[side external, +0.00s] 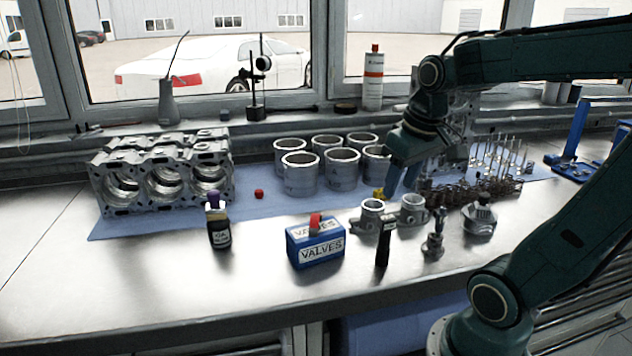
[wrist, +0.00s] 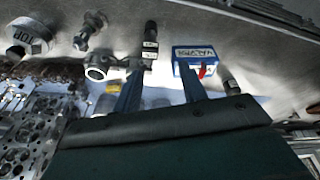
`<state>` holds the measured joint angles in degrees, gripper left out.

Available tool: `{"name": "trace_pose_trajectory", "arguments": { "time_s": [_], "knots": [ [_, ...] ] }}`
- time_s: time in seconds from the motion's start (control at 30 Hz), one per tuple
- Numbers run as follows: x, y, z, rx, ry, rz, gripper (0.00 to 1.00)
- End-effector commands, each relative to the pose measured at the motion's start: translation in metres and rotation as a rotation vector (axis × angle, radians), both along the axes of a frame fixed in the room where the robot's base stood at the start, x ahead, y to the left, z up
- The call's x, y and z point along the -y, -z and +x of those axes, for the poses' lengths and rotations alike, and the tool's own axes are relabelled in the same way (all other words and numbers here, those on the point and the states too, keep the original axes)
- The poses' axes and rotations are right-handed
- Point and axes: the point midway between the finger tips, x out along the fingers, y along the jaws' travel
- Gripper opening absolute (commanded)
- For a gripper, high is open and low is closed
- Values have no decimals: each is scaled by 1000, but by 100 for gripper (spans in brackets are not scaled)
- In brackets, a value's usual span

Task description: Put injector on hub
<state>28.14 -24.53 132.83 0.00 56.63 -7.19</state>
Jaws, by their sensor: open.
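My gripper (side external: 393,194) is open and empty, pointing down over the bench behind the round metal parts. In the wrist view its two blue fingers (wrist: 158,70) stand apart with nothing between them. A small metal part with a narrow stem (side external: 434,243) stands on the bench, right of and nearer than the gripper; it may be the injector. It also shows in the wrist view (wrist: 88,30). Two ring-shaped metal parts, one at left (side external: 371,213) and one at right (side external: 412,209), stand close to the gripper; I cannot tell which part is the hub.
A black upright object (side external: 384,242) and a blue VALVES box (side external: 316,244) stand in front. A silver part (side external: 480,219) stands right. Several cylinder sleeves (side external: 299,176), an engine block (side external: 160,177) and a dark bottle (side external: 219,235) are left.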

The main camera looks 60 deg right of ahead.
Motion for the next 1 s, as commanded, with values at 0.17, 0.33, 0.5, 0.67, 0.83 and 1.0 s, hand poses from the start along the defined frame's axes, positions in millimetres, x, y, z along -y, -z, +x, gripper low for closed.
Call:
{"name": "trace_pose_trajectory", "arguments": {
  "time_s": [0.17,0.33,0.5,0.67,0.83,1.0],
  "knots": [
    [-44,-4,-3,80,-135,-20,42],
    [-78,-5,-12,154,-250,-23,42],
    [-100,-4,-21,208,-333,-17,42],
    [-109,-3,-26,232,-369,-11,42],
    [-110,-2,-26,234,-373,-10,42],
    [-110,-3,-26,234,-372,-10,42]
  ]
}}
